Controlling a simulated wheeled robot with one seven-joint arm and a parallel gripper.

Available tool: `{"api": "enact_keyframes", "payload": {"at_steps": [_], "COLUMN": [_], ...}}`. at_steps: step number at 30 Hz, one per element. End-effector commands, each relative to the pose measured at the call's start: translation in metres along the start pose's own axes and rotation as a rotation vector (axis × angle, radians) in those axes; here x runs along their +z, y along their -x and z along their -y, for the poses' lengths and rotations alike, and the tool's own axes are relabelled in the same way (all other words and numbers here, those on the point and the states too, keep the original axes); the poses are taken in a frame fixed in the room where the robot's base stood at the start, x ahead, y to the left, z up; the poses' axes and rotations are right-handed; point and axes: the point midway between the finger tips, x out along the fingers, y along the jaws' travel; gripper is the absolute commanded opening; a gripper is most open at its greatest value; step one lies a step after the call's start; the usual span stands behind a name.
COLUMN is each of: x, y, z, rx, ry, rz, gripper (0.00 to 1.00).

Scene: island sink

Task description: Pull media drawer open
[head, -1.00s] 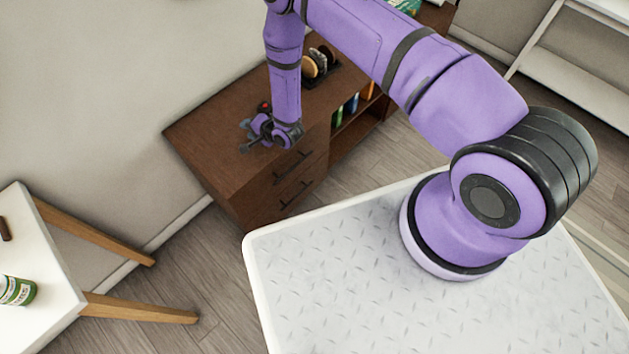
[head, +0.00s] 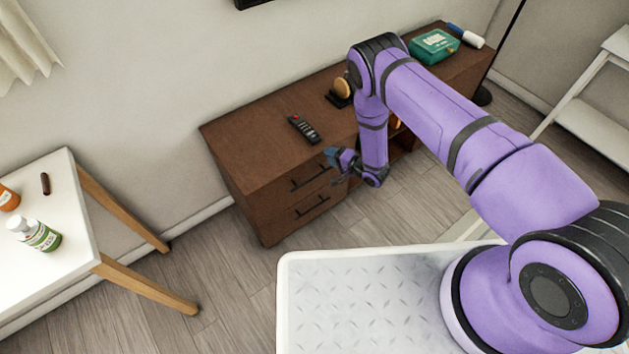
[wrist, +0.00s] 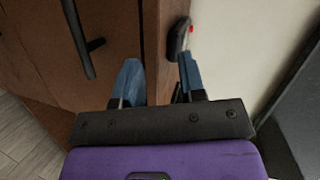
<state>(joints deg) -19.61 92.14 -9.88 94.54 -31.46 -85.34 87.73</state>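The brown media cabinet (head: 250,150) stands against the wall with two stacked drawers at its left end, both flush with the front. The upper drawer has a dark bar handle (head: 310,178), and the lower drawer has another (head: 312,207). My gripper (head: 332,160) is near the upper drawer's right end, close to its handle. In the wrist view my gripper (wrist: 160,80) has its blue fingers apart with nothing between them. A dark handle (wrist: 80,40) lies left of the fingers there, outside them.
A black remote (head: 304,129) lies on the cabinet top; a round ornament (head: 342,90) and a green box (head: 434,46) are farther right. A white table (head: 60,220) with bottles stands left. Floor (head: 230,250) before the drawers is clear.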

Motion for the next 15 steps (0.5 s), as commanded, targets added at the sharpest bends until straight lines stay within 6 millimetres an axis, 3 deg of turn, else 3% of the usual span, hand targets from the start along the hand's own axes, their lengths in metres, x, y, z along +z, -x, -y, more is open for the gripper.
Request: {"api": "enact_keyframes", "payload": {"at_steps": [9, 15], "x": [0.054, 0.07], "y": [0.025, 0.033], "z": [-0.061, -0.076], "rx": [-0.066, -0.092], "ry": [-0.13, -0.175], "rz": [0.088, 0.117], "gripper": [0.37, 0.37]}}
